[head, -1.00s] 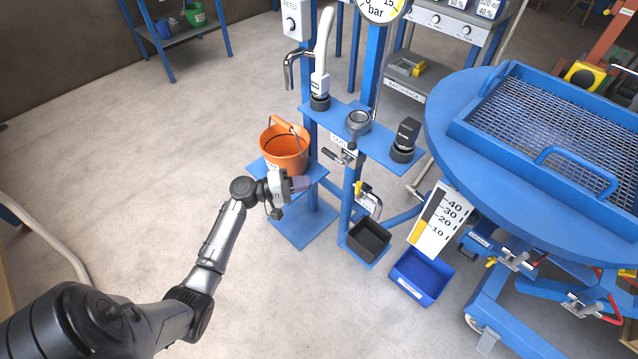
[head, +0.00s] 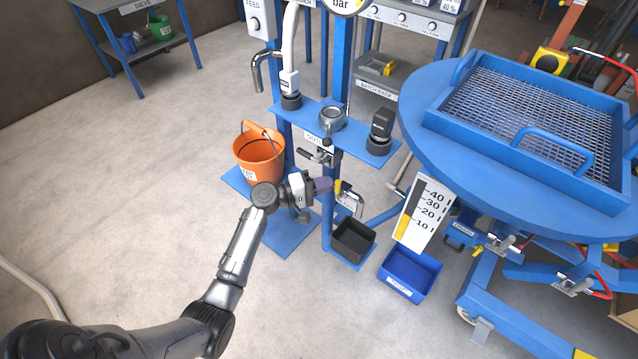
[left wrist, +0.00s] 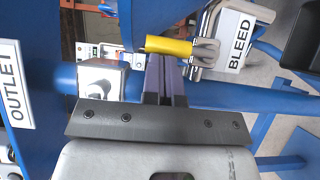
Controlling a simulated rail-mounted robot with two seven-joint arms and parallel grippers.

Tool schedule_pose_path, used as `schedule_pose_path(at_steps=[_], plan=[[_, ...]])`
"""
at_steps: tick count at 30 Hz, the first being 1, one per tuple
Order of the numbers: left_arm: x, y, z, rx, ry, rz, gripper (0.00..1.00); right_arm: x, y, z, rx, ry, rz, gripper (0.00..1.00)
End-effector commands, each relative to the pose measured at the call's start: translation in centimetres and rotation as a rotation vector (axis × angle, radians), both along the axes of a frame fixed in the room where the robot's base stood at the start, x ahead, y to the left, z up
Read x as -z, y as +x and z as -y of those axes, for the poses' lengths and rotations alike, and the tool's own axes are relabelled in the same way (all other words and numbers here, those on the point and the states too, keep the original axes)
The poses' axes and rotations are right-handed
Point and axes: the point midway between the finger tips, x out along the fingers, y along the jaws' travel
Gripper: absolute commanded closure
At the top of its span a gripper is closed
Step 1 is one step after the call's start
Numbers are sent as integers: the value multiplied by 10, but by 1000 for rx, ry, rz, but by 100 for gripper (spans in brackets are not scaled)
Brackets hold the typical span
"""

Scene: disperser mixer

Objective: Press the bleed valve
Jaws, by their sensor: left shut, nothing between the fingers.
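The bleed valve is a small metal valve (head: 349,200) with a yellow handle, mounted on the blue post above a black bin. In the left wrist view its yellow lever (left wrist: 168,46) lies just beyond my fingertips, beside a white BLEED label (left wrist: 237,40). My left gripper (head: 325,185) is shut and empty, its purple fingers pointing right at the yellow handle. In the left wrist view the closed fingers (left wrist: 166,75) end close below the lever; I cannot tell whether they touch it. My right gripper is not in view.
An orange bucket (head: 258,158) stands on a blue shelf just behind my left gripper. A round blue table (head: 420,130) is at right. An OUTLET label (left wrist: 12,85) shows at left.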

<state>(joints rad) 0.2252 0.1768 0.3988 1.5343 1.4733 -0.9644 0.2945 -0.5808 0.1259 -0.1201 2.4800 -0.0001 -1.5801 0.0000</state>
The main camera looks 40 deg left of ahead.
Motion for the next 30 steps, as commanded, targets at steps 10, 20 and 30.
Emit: schedule_pose_path(at_steps=[10, 20, 30], plan=[[0, 0, 0, 0, 1, 0, 100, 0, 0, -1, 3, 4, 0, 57], [-3, 0, 3, 1, 63, -3, 100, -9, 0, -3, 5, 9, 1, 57], [-5, 0, 7, 1, 127, -7, 100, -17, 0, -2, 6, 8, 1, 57]])
